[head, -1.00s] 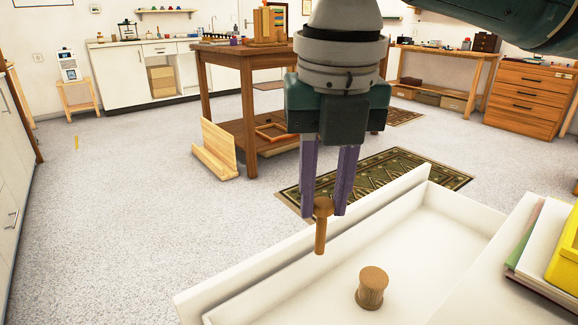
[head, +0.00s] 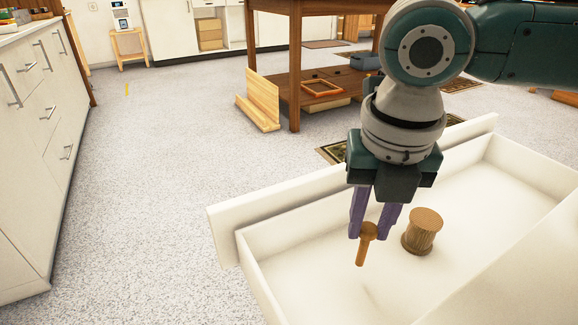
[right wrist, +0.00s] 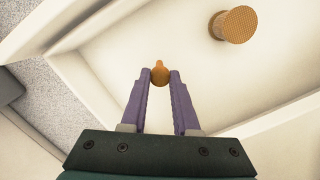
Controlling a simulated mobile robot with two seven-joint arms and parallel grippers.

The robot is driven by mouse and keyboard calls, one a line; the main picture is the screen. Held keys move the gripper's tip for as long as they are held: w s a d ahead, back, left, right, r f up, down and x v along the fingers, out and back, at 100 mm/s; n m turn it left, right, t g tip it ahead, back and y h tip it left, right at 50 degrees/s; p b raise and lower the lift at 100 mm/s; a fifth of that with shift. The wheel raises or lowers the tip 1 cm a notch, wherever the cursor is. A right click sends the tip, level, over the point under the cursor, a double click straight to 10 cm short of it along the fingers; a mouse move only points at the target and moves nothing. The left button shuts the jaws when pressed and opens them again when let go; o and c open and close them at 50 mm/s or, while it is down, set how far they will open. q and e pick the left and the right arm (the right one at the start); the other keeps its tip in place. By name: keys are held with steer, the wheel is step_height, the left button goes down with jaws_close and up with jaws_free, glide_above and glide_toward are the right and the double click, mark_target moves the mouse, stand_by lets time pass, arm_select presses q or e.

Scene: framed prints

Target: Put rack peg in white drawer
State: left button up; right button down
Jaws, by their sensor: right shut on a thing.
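The rack peg (head: 365,246) is a small brown wooden pin with a wider head. My right gripper (head: 374,232) is shut on its head, and the peg hangs down, slightly tilted. In the head view it appears over the inside of the open white drawer (head: 262,286). The right wrist view shows the peg (right wrist: 160,74) between the purple fingertips (right wrist: 160,76), with the drawer floor (right wrist: 120,60) behind it. I cannot tell whether the peg's lower end touches the floor. My left gripper is not in view.
A round wooden spool-like piece (head: 422,232) stands in the drawer, right of the peg; it also shows in the right wrist view (right wrist: 233,24). The drawer's front panel (head: 228,235) borders open speckled floor. White cabinets (head: 50,130) stand at left, a wooden table (head: 293,70) behind.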

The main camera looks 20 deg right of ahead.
mark_target(369, 231)
step_height(369, 231, down, 4)
steer(key=shift+r+b, duration=0.2)
steer(key=shift+b, duration=0.4)
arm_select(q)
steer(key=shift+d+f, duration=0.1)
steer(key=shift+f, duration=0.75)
arm_select(e)
steer(key=shift+r, duration=0.1)
steer(key=c, duration=0.7)
jaws_free()
steer(key=shift+o, duration=0.2)
